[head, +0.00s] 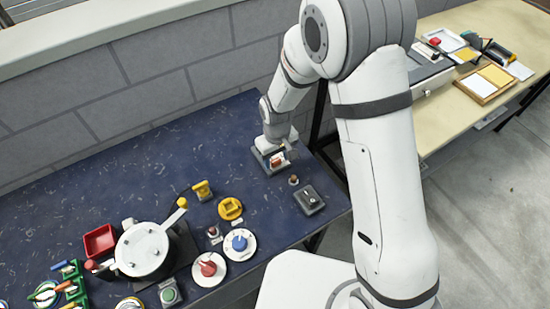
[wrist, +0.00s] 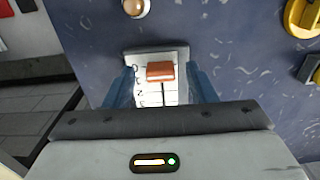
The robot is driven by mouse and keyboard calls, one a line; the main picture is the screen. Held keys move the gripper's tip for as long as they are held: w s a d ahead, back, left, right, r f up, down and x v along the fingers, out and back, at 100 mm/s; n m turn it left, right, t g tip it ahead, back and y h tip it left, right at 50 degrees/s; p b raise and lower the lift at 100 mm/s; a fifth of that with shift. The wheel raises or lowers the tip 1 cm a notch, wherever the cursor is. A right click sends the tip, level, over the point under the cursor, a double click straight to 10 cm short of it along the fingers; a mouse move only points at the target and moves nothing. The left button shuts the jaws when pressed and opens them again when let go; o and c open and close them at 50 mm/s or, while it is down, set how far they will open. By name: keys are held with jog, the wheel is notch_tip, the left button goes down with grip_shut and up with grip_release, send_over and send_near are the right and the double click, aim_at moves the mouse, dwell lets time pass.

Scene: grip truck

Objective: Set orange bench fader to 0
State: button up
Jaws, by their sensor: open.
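The orange fader knob (wrist: 160,71) sits on a grey fader box with a pale, marked face plate (wrist: 150,92) in the wrist view. A dark slot runs from the knob toward my gripper. My gripper (wrist: 162,84) is open, with one blue-grey finger on each side of the knob. Whether the fingers touch it I cannot tell. In the head view the fader box (head: 262,153) is at the right back of the dark blue bench, with the orange knob (head: 277,160) showing below my wrist. The marks on the plate are too small to read fully.
Near the fader are a small brown round knob (head: 293,180) and a dark grey switch box (head: 309,199). A yellow dial (head: 230,208), blue dial (head: 240,244), red dial (head: 208,269) and a pot (head: 143,251) stand further left. The bench's back middle is clear.

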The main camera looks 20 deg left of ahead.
aim_at(277, 162)
notch_tip(277, 162, up, 7)
jog(key=shift+r+b, duration=0.1)
jog(key=shift+b, duration=0.35)
dwell(0.5)
